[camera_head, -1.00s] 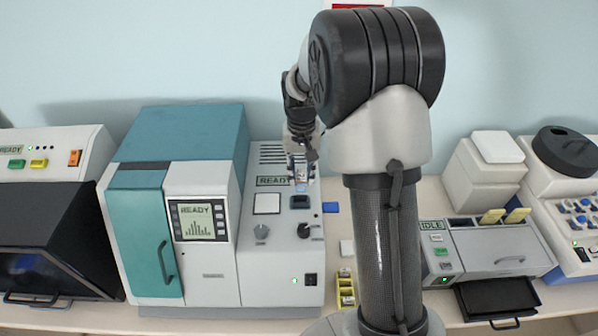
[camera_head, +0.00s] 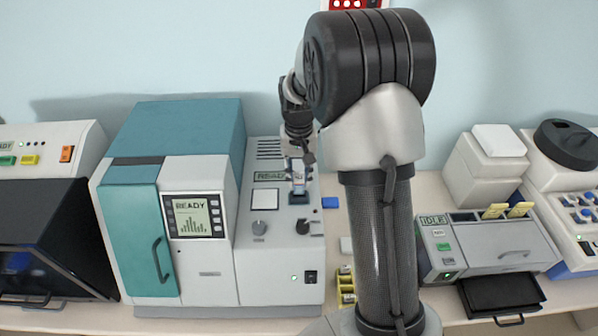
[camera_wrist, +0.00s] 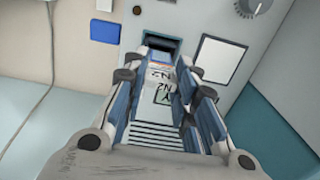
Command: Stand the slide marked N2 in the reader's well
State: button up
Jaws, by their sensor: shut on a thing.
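The reader (camera_head: 205,255) is a teal and white machine with a READY screen. Its well (camera_head: 299,199) is a dark slot on the right-hand panel; in the wrist view the well (camera_wrist: 164,44) shows just past the fingertips. My gripper (camera_head: 298,178) is directly above the well, pointing down. It is shut on the slide (camera_wrist: 160,77), whose white label reads N2, upside down in the wrist view. The slide is upright between the fingers, with its lower end at the well. I cannot tell whether that end is inside it.
A white square pad (camera_head: 264,200) and knobs (camera_head: 303,228) are close to the well on the panel. A blue block (camera_head: 329,202) lies just right of the reader. A yellow rack (camera_head: 346,286) stands farther forward. An IDLE machine (camera_head: 490,250) is at right.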

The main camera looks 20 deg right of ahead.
jog(key=shift+f+b, duration=1.1)
jog(key=shift+f, duration=0.75)
jog(key=o, duration=1.1)
jog(key=shift+o, duration=0.2)
notch_tip(320, 180, up, 12)
jog(key=shift+r, duration=0.1)
